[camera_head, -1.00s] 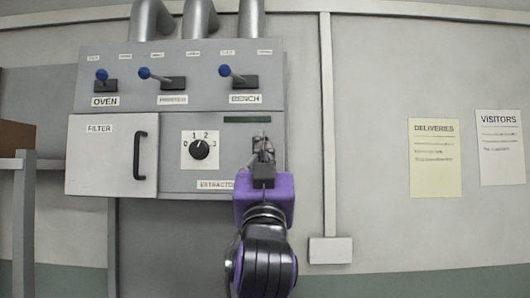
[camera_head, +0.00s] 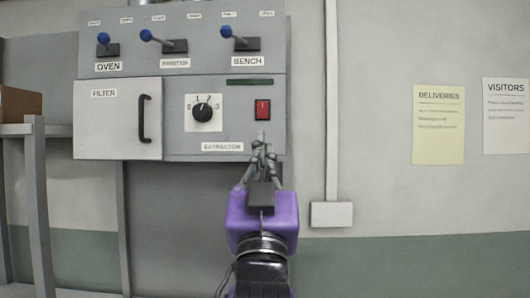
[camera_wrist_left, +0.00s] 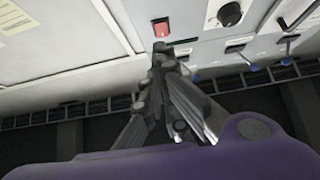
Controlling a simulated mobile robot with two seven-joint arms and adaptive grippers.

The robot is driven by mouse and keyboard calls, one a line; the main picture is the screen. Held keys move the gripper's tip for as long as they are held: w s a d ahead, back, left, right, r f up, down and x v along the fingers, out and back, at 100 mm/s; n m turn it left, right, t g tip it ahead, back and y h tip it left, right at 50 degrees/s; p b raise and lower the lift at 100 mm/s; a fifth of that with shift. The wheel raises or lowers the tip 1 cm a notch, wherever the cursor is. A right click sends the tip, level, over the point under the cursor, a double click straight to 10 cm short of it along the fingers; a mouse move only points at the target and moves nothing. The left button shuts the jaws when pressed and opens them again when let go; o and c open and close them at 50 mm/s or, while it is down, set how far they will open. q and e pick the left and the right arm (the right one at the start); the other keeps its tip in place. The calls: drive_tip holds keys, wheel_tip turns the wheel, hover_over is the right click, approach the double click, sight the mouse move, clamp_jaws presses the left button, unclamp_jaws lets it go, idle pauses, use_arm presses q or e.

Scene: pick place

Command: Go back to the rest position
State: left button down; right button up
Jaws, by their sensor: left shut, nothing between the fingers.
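My left gripper (camera_head: 262,145) is shut and empty, pointing up in front of the lower right of the grey control panel (camera_head: 180,148). Its fingertips are just below a red rocker switch (camera_head: 262,110). In the left wrist view the closed fingers (camera_wrist_left: 160,52) are below the red switch (camera_wrist_left: 161,29), with a gap in the picture between them. The black rotary dial (camera_head: 202,112) is left of the switch, its pointer near 2. My right gripper is in neither view.
Blue-knobbed levers marked OVEN (camera_head: 103,39), PRINTER (camera_head: 147,36) and BENCH (camera_head: 226,32) sit above. The FILTER door (camera_head: 110,125) is shut. A shelf with a brown box (camera_head: 20,104) stands at left. The wall at right, with two notices (camera_head: 438,125), is free.

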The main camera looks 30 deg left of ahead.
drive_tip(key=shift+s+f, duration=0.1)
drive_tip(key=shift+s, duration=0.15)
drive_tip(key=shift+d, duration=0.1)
